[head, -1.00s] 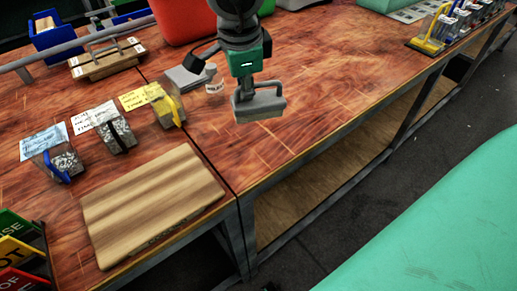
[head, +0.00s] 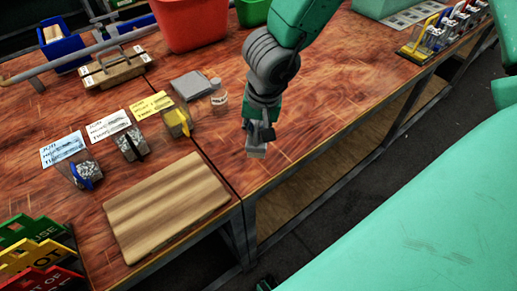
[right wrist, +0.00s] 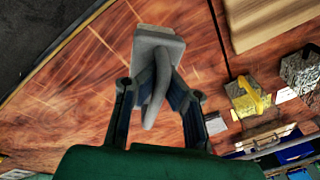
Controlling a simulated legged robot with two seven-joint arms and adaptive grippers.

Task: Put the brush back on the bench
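My right gripper (head: 260,130) hangs over the wooden bench (head: 306,92), near its front edge. Its fingers are drawn in around the grey handle of the brush (head: 256,151), which points head-down in the head view. In the right wrist view the brush's grey block (right wrist: 157,43) and curved handle lie between the two fingers (right wrist: 155,88), with the handle end towards the palm. A pale strip shows at the block's far edge. I cannot tell whether the brush touches the bench. My left gripper is not in view.
A wooden board (head: 165,208) lies at the front left. Cube samples with cards, a small white jar (head: 218,93) and a grey plate (head: 190,86) stand left of the gripper. A red bin (head: 190,22) is behind. Bench top around the brush is clear.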

